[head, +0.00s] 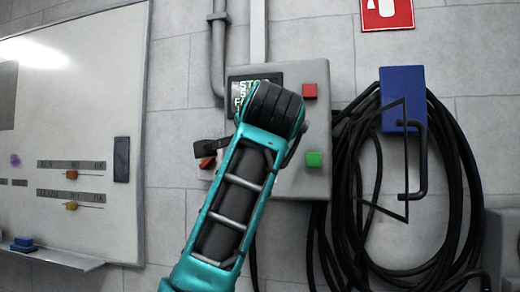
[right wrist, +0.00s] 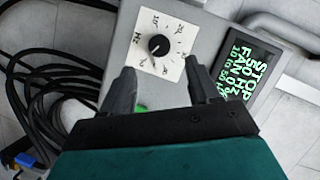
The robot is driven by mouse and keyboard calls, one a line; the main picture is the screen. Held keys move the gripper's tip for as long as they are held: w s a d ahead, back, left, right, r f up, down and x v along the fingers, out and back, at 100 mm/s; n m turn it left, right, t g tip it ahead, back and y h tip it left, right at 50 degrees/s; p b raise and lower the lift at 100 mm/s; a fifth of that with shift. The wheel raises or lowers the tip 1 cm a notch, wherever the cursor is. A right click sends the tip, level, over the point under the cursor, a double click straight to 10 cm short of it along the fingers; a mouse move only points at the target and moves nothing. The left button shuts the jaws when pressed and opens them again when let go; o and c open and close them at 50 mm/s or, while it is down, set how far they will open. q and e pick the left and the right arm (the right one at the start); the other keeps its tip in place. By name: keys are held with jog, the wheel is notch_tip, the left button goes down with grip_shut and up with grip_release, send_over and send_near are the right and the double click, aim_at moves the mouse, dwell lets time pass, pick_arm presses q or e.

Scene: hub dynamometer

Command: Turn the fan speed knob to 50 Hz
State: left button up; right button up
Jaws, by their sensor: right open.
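The fan speed knob (right wrist: 158,46) is a round black knob on a white square dial plate (right wrist: 172,24). A small light mark on it points toward the picture's lower left; the dial numbers are too small to read surely. My right gripper (right wrist: 162,72) is open in the right wrist view. Its two dark fingers lie below the knob in the picture, one to each side, apart from it. In the head view my teal arm covers the knob and gripper. The dark display (right wrist: 254,75) has green text with STOP, seemingly 50 HZ below, and FAN. My left gripper is not in view.
The grey control box (head: 290,182) carries a red button (head: 310,90) and a green button (head: 313,159). A black part with red sits at its left side. Coiled black cables (head: 465,190) hang from a blue holder (head: 402,90) at right. A whiteboard (head: 75,110) is at left.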

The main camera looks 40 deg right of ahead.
jog(key=v, duration=0.6)
jog(key=shift+b, duration=0.3)
jog(key=shift+f, duration=0.15)
